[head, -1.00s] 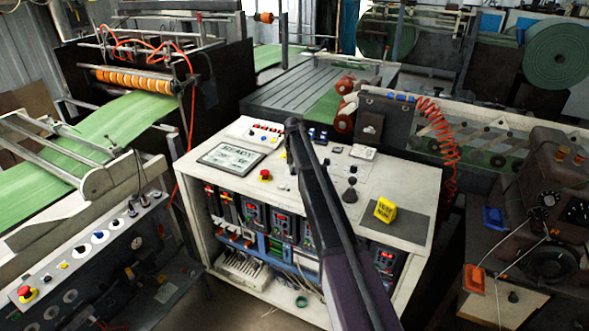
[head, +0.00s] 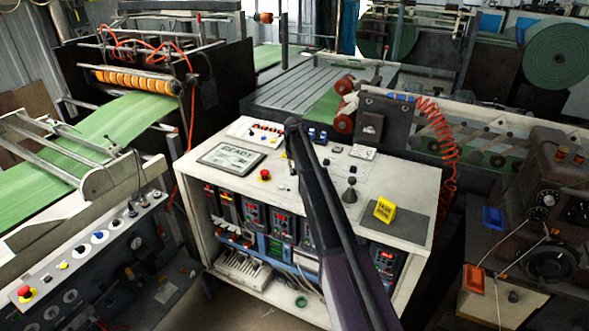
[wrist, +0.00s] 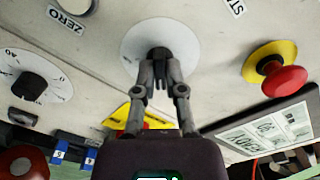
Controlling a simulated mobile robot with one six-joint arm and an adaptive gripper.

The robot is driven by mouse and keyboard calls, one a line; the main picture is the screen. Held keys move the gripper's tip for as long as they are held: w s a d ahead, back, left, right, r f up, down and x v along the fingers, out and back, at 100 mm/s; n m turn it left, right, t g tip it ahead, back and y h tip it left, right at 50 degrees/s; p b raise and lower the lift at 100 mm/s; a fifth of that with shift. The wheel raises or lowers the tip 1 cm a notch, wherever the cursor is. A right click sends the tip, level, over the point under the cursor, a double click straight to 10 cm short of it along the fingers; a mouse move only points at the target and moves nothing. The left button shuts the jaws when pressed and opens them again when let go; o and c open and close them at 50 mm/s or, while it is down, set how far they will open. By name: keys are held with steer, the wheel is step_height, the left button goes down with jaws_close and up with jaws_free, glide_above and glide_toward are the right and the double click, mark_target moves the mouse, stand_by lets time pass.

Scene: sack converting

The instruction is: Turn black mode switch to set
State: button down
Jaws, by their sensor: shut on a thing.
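My gripper (wrist: 159,68) is in the wrist view, its two fingers closed on a small black knob (wrist: 158,53). The knob stands in the middle of a round white plate (wrist: 131,45) on the pale panel. The fingertips cover most of the knob, so which way it points cannot be told. I see no legible set mark on the plate. In the head view my dark arm reaches over the white control console (head: 400,168), and it hides the gripped knob there.
A red emergency button (wrist: 285,80) on a yellow base and a display (wrist: 268,132) are right of my gripper in the wrist view. A numbered dial (wrist: 33,85) is at left.

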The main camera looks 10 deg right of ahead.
steer(key=shift+s, duration=0.15)
steer(key=c, duration=0.7)
jaws_free()
steer(key=shift+r, duration=0.1)
